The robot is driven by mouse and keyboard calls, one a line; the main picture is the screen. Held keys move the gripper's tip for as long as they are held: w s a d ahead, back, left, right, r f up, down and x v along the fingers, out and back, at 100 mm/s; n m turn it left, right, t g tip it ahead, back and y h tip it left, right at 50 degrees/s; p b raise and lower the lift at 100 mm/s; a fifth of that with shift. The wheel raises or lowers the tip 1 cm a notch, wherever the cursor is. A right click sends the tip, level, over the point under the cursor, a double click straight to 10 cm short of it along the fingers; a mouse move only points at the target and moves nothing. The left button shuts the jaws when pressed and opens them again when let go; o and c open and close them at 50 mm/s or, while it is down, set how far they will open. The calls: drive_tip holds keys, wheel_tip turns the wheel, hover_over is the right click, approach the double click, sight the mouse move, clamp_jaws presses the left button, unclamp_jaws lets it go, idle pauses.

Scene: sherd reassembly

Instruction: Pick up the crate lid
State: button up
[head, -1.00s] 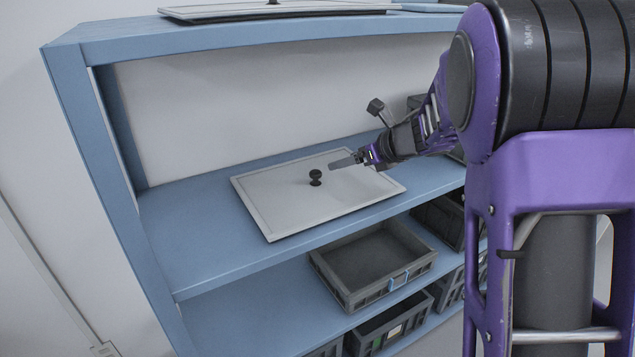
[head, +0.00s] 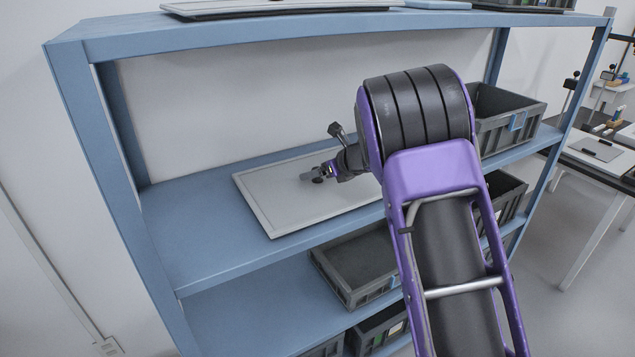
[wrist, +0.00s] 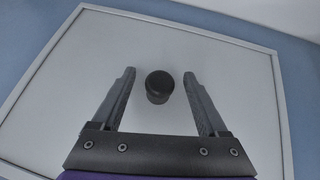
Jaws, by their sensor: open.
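The crate lid (head: 275,207) is a flat pale grey panel with a raised rim, lying on the middle shelf. It also fills most of the wrist view (wrist: 60,95). Its black round knob (wrist: 159,86) stands near the middle of the panel. My gripper (head: 308,177) is over the lid at the knob, which it mostly hides in the head view. In the wrist view my gripper (wrist: 159,75) is open, with one finger on each side of the knob and a gap on both sides. I cannot tell exactly how low the fingertips are.
The blue shelf (head: 200,240) has free room left of the lid. A grey crate (head: 510,112) stands to the right on the same shelf. Another crate (head: 350,262) sits below. The upper board (head: 330,22) spans overhead, with another panel (head: 240,8) on it.

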drive_tip(key=shift+a, duration=0.1)
drive_tip(key=shift+c, duration=0.4)
clamp_jaws()
drive_tip(key=shift+r, duration=0.1)
